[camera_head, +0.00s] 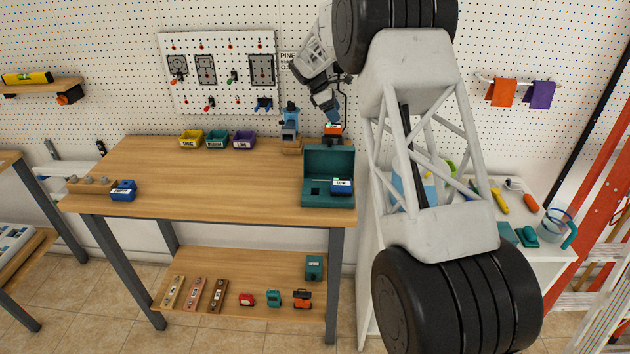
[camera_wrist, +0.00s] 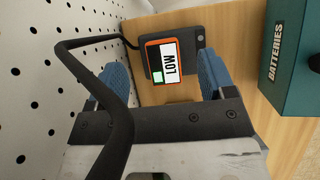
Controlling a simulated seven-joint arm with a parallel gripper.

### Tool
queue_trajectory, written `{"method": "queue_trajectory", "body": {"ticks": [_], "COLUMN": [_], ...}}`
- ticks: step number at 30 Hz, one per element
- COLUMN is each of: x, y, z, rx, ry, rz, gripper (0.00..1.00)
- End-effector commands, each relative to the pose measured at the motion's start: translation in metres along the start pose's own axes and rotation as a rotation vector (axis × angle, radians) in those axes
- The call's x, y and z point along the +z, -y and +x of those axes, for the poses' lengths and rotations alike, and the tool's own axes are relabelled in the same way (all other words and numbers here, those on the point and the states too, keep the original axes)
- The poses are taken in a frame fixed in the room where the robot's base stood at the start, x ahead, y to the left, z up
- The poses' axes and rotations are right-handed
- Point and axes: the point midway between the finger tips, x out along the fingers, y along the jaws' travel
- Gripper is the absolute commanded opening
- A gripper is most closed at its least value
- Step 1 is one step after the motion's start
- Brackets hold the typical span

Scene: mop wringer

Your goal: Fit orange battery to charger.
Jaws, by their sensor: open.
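The orange battery (camera_wrist: 146,42), with a white "LOW" label and a green patch, sits on the black charger (camera_wrist: 190,42) in the wrist view. In the head view the orange battery (camera_head: 333,129) is on the charger (camera_head: 332,141) at the bench's back right. Whether it is fully seated cannot be told. My gripper (camera_wrist: 165,74) is open, with one blue finger on each side of the battery and visible gaps between. In the head view my gripper (camera_head: 328,108) is just above the battery, pointing down.
A teal batteries case (camera_head: 315,198) stands open in front of the charger, with a blue battery (camera_head: 342,187) in it. A black cable (camera_wrist: 95,45) curves close past my gripper along the pegboard (camera_wrist: 30,70). A blue tool (camera_head: 290,130) stands left. The bench's middle is clear.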

Motion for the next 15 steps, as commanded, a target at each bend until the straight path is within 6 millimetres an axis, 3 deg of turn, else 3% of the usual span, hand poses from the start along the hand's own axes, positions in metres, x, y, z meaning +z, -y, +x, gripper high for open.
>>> {"method": "queue_trajectory", "body": {"ticks": [6, 15], "x": [0.011, 0.009], "y": [0.000, 0.018], "z": [-0.019, -0.025], "rx": [0.001, -0.002], "ry": [0.000, 0.000], "rz": [0.001, 0.000], "gripper": [0.76, 0.76]}}
